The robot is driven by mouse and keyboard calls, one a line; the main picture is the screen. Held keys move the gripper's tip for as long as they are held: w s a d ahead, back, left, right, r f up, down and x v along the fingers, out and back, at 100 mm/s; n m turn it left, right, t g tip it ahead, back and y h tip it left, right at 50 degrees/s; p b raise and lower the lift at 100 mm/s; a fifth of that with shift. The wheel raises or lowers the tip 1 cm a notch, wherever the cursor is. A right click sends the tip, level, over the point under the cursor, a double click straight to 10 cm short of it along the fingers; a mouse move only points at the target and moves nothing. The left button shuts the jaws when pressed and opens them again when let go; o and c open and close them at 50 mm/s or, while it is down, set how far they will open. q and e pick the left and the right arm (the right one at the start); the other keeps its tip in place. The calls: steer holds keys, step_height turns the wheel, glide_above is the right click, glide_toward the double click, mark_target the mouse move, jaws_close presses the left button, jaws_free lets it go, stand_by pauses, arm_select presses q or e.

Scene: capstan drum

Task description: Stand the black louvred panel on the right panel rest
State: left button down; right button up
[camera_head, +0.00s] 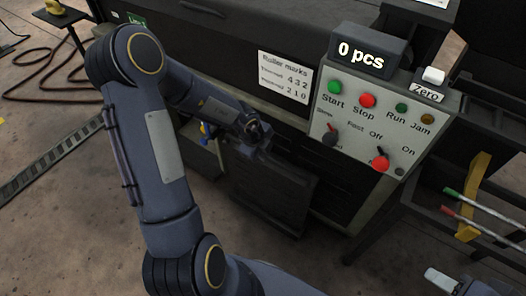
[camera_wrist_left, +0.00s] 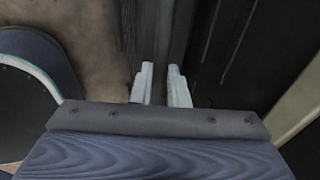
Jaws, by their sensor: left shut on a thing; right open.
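My left gripper (camera_head: 257,148) is in front of the machine's lower front, shut on the upper edge of a dark panel (camera_head: 268,192). The panel hangs below the gripper, close to the machine front, somewhat tilted in the picture. In the left wrist view, the two pale fingers of the left gripper (camera_wrist_left: 161,88) close on the dark panel edge (camera_wrist_left: 171,35). My right gripper (camera_head: 468,284) shows only in part at the lower right corner, open and apart from the panel. I cannot make out the right panel rest for certain.
A control box (camera_head: 360,125) with knobs and buttons is above right of the panel, beside a roller-marks card (camera_head: 285,77). A rack with a yellow bracket (camera_head: 478,188) and colored-handled rods stands at right. A bin (camera_head: 203,155) is left of the panel. Floor in front is clear.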

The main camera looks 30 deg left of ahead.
arm_select(q)
steer(key=shift+w+f, duration=0.1)
steer(key=shift+f, duration=0.25)
stand_by(0.6)
steer(key=c, duration=1.3)
jaws_free()
steer(key=shift+s+f, duration=0.15)
steer(key=shift+s, duration=0.05)
steer(key=p+v, duration=0.4)
steer(key=v, duration=0.4)
steer(key=shift+w, duration=0.15)
